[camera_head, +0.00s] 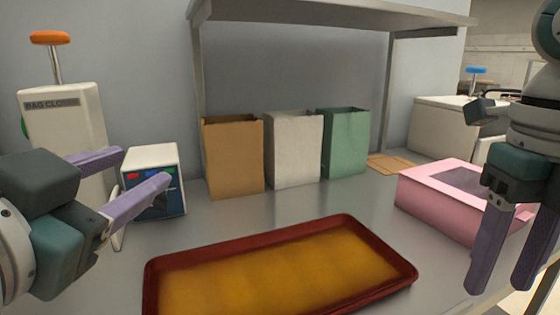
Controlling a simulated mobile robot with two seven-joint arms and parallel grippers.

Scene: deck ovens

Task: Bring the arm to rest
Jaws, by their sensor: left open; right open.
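My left gripper (143,178) comes in from the left with its two purple fingers apart and nothing between them. It is in front of a small white and blue box with coloured buttons (168,204). My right gripper (497,288) hangs at the right edge with its fingers pointing down and apart, empty. It is in front of the right end of a pink box (440,205), partly hiding it. I cannot tell whether its fingers touch the box.
A red-rimmed tray (378,237) with a yellow-brown surface lies at the front. Brown (233,158), white (293,150) and green (345,143) bags stand behind it under a shelf (330,12). A bag closer machine (62,125) stands at left. The counter between tray and bags is clear.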

